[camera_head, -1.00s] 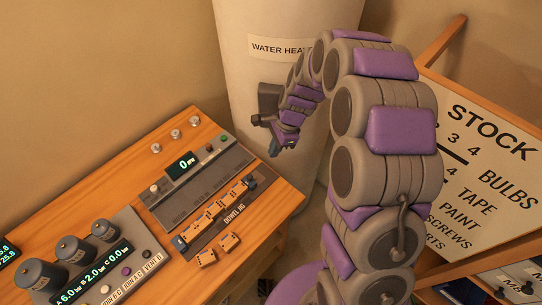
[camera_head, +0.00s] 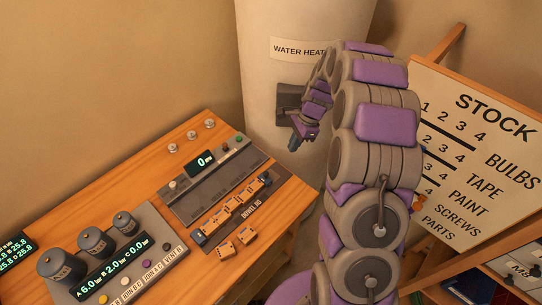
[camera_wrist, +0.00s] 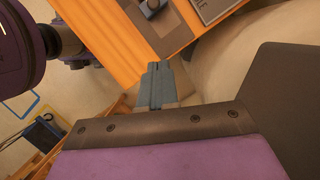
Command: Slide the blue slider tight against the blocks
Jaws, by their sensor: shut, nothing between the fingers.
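The dowel jig (camera_head: 266,203) lies on the wooden bench and holds a row of orange-tan blocks (camera_head: 234,204). The blue slider (camera_head: 199,238) is at the row's lower left end, close to the blocks; I cannot tell whether it touches them. A dark block (camera_head: 265,181) is at the row's upper right end. My gripper (camera_head: 294,145) is shut and empty, in the air beyond the bench's right end, in front of the water heater. In the wrist view its blue-grey fingers (camera_wrist: 157,84) are together, with the bench edge beyond them.
Canisters (camera_head: 92,243) and buttons stand at left. The water heater (camera_head: 270,90) and stock sign (camera_head: 475,150) stand beyond the bench.

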